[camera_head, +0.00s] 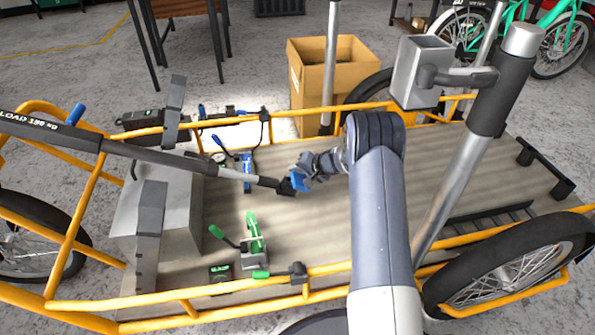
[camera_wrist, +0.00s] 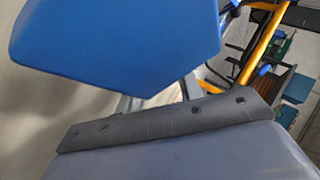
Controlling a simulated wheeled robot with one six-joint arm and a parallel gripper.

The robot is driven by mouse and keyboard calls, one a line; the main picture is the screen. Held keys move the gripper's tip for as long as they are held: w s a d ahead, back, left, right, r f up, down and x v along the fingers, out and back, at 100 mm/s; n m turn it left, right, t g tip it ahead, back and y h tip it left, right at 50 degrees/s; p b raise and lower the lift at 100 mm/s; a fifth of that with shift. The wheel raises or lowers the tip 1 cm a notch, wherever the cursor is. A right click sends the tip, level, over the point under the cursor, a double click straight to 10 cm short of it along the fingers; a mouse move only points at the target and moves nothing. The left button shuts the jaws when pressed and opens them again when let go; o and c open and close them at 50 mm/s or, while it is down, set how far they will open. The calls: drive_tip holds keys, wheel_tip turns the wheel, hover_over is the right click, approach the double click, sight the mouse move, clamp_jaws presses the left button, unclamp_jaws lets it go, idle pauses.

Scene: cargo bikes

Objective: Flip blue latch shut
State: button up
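The blue latch (camera_head: 247,173) sits on the wooden deck of the cargo bike, left of centre in the head view. Its lever, with a blue tip (camera_head: 216,140), sticks out up and to the left at a slant, raised from the base. The gap between the fingers cannot be made out.
A green latch (camera_head: 254,233) stands nearer on the deck. Orange rails (camera_head: 190,306) edge the deck. A cardboard box (camera_head: 308,95) stands behind. The deck's right side is mostly clear.

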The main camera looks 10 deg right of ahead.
drive_tip(key=shift+c, duration=0.4)
clamp_jaws()
